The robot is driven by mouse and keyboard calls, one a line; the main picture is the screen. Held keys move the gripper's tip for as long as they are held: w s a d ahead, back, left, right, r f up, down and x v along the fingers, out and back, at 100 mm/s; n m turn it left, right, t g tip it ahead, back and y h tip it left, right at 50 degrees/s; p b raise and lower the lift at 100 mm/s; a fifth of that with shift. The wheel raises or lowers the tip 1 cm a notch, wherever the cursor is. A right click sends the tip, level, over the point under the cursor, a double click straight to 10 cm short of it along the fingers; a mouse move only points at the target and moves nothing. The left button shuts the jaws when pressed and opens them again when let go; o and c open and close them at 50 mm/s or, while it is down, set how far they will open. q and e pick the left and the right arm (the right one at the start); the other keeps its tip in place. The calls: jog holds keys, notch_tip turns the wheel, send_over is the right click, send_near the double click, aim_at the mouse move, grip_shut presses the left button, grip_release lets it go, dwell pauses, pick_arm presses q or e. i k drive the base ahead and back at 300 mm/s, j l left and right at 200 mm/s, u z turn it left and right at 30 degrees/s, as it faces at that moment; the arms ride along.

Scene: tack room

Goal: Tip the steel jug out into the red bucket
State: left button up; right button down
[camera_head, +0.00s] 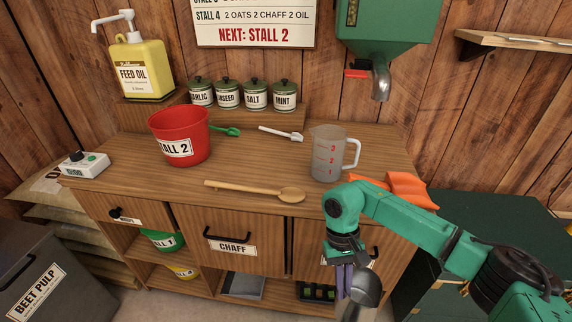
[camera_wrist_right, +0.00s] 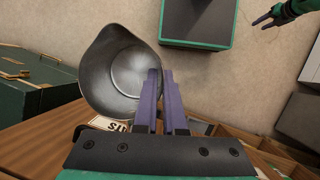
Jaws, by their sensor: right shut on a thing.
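The steel jug (camera_head: 366,289) is at the bottom of the head view, in front of the bench. My right gripper (camera_head: 346,283) is shut on it, with the purple fingers pointing down. In the right wrist view the jug (camera_wrist_right: 122,72) shows its open mouth, spout and grey inside; I make out no contents. The fingers (camera_wrist_right: 164,80) overlap its right side there, and the exact grip is hidden. The red bucket (camera_head: 179,137), labelled STALL 2, stands upright on the bench at left, well away from the jug. My left gripper (camera_wrist_right: 264,20) shows small in the wrist view.
A yellow feed oil bottle (camera_head: 141,70) is behind the bucket. A green dispenser (camera_head: 385,30) hangs above.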

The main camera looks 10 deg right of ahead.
aim_at(181, 131)
jog(key=i+j, duration=0.1)
jog(key=j, duration=0.7)
jog(key=i+j, duration=0.15)
jog(key=j, duration=0.25)
